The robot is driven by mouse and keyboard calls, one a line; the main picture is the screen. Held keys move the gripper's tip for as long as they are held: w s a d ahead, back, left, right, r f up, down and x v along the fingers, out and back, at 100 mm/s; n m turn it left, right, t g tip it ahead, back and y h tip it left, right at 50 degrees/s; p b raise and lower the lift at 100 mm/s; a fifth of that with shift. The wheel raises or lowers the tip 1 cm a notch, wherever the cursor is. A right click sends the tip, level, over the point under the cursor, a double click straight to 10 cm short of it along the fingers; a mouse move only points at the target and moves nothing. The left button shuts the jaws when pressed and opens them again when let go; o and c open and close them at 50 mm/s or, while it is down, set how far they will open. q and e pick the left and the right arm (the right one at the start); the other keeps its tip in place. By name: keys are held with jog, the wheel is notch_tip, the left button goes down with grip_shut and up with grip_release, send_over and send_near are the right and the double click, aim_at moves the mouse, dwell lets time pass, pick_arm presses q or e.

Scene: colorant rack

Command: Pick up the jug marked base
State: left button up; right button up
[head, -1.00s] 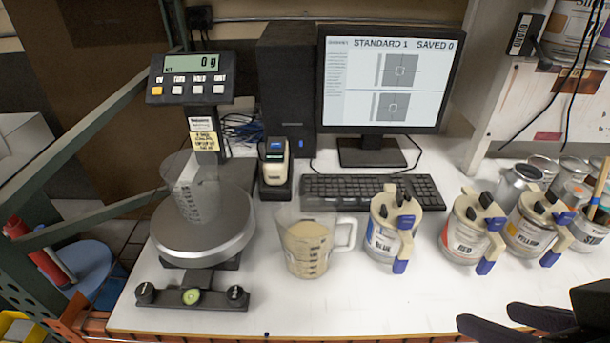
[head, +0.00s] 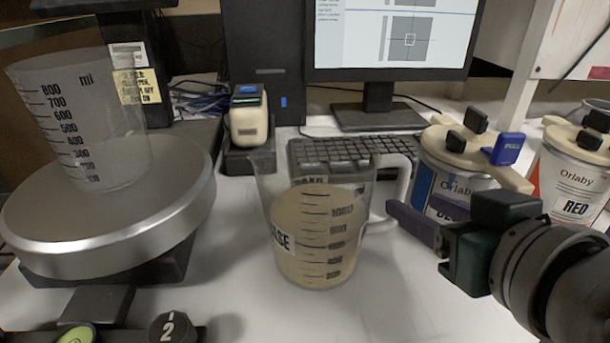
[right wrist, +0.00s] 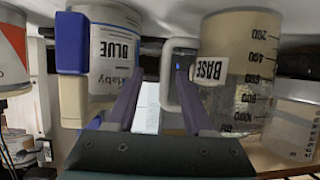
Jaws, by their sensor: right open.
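The jug marked base (head: 318,240) is a clear measuring jug with pale tan contents, a scale and a "BASE" label. It stands upright on the white counter, its white handle (head: 403,190) to the right. My right gripper (head: 392,212) is open, with purple fingers pointing left at the lower part of the handle. In the right wrist view the jug (right wrist: 235,75) appears upside down at right. The open fingers (right wrist: 160,78) there show around the handle's side; contact cannot be told. My left gripper is out of view.
The blue can (head: 455,165) stands close behind my right gripper, with the red can (head: 575,190) to its right. A scale pan (head: 110,225) with an empty clear beaker (head: 85,130) is at left. A keyboard (head: 345,150) lies behind the jug.

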jog(key=x, duration=0.2)
jog(key=shift+w+a+f, duration=0.1)
jog(key=shift+w+f, duration=0.05)
jog(key=shift+w, duration=0.15)
jog(key=x, duration=0.1)
jog(key=b+x, duration=0.1)
jog(key=x, duration=0.3)
jog(key=shift+s+a+f, duration=0.1)
jog(key=shift+a+f, duration=0.05)
jog(key=shift+a, duration=0.15)
jog(key=c, duration=0.8)
grip_shut()
